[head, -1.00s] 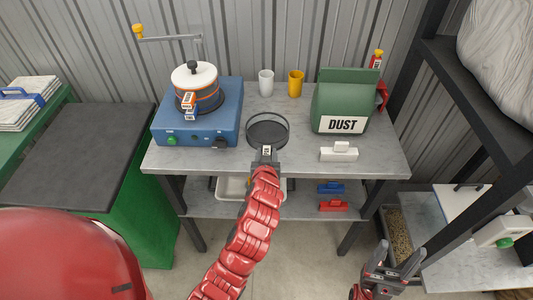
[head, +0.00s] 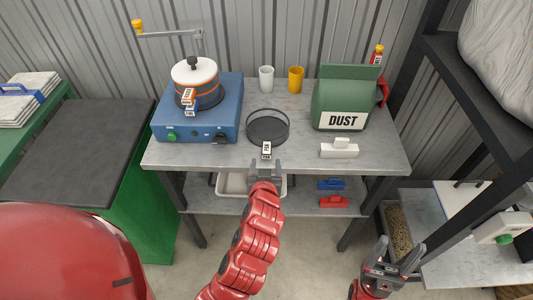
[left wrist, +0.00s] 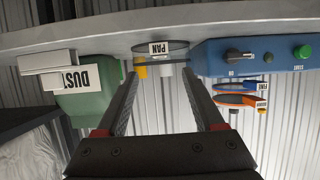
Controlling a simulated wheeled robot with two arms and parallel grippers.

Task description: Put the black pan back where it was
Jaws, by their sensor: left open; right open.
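The black pan (head: 267,139) is a round, shallow, dark dish lying flat on the grey table, between the blue machine and the green DUST bag. A white PAN label stands at its front edge; the label also shows on the pan (left wrist: 162,47) in the left wrist view, which is upside down. My left gripper (head: 266,164) is open and empty at the table's front edge, just in front of the label and apart from it. My right gripper (head: 397,256) is open and empty, low at the right, away from the table.
The blue machine (head: 222,112) with a drum on top stands left of the pan. Behind are a white cup (head: 266,79) and a yellow cup (head: 295,79). The green DUST bag (head: 345,98) and a white block (head: 339,149) are at right. A shelf with a white tray lies below.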

